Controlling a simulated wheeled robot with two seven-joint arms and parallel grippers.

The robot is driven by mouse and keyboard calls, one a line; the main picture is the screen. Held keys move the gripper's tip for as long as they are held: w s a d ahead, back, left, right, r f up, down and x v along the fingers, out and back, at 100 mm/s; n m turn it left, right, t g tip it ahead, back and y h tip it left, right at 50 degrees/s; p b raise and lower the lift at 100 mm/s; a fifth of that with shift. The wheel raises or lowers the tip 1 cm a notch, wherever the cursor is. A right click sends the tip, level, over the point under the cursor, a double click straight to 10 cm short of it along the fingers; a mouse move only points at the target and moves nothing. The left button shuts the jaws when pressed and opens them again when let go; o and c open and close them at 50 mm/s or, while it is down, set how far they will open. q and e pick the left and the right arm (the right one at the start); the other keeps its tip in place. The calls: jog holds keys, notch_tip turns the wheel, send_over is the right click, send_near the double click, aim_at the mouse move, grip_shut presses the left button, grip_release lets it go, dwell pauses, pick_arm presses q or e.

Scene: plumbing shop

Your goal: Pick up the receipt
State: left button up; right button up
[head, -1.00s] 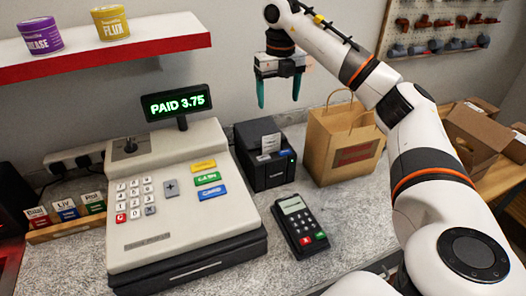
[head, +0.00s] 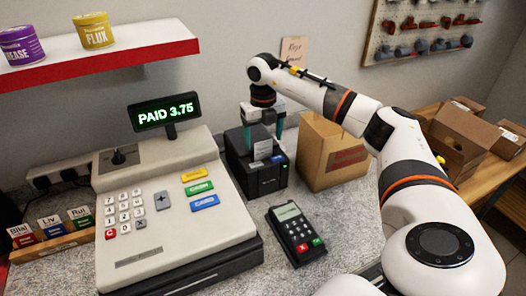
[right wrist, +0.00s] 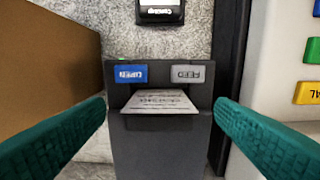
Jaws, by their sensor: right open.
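The receipt (head: 263,150) is a small white printed slip standing out of the slot of the black receipt printer (head: 262,180). In the right wrist view the receipt (right wrist: 158,103) lies between the two green fingers, below the printer's blue and grey buttons. My right gripper (head: 263,140) is open at the top of the printer, its fingers on either side of the receipt. I see a gap between each finger and the slip. The lower part of the receipt is inside the printer. My left gripper is not in view.
A cash register (head: 165,215) reading PAID 3.75 stands left of the printer. A paper bag (head: 330,160) stands close on the right. A card terminal (head: 296,232) lies in front. A red-edged shelf (head: 100,62) hangs at upper left.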

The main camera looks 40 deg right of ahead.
aim_at(263, 150)
jog(key=shift+f, duration=1.4)
jog(key=c, duration=1)
jog(key=shift+r, duration=0.1)
jog(key=shift+c, duration=0.2)
